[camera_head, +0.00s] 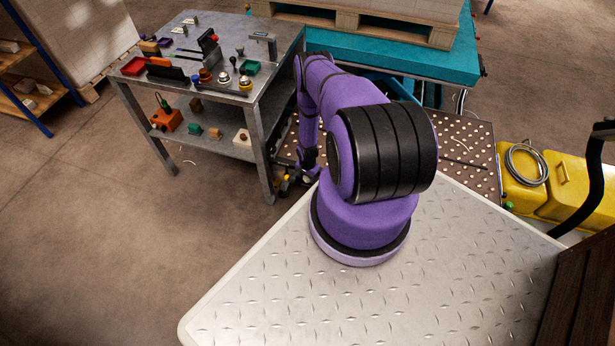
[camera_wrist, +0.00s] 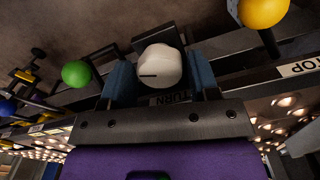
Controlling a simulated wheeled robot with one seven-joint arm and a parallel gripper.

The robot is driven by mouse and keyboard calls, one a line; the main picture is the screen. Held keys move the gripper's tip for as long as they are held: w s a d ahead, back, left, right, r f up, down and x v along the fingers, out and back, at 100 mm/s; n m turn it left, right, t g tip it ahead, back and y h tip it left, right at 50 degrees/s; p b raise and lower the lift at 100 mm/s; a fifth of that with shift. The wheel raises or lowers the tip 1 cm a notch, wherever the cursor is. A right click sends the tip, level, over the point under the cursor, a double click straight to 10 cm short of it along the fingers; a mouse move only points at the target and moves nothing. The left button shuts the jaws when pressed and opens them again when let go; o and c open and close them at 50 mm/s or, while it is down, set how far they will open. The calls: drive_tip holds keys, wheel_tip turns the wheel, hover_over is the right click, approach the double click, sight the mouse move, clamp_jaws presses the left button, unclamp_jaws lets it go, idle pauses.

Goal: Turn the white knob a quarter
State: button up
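The white knob (camera_wrist: 160,66) shows in the wrist view, round, with a dark line on its left part. A label reading TURN (camera_wrist: 172,99) sits just below it. My gripper (camera_wrist: 161,76) is at the knob, with one blue finger on its left and one on its right. The fingers look open, with a narrow gap at the right side; contact on the left is hard to tell. In the head view my arm reaches down beside the metal bench, and the knob cannot be made out there.
In the wrist view a green ball-shaped knob (camera_wrist: 76,74) is to the left, a blue one (camera_wrist: 6,107) farther left, and a yellow one (camera_wrist: 262,10) at upper right near a STOP label (camera_wrist: 298,67). A metal bench (camera_head: 262,103) with tools stands left of my arm.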

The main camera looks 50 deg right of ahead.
drive_tip(key=c, duration=0.5)
drive_tip(key=shift+n, duration=2.9)
drive_tip(key=o, duration=0.9)
drive_tip(key=shift+o, duration=0.2)
wheel_tip(320, 180, up, 11)
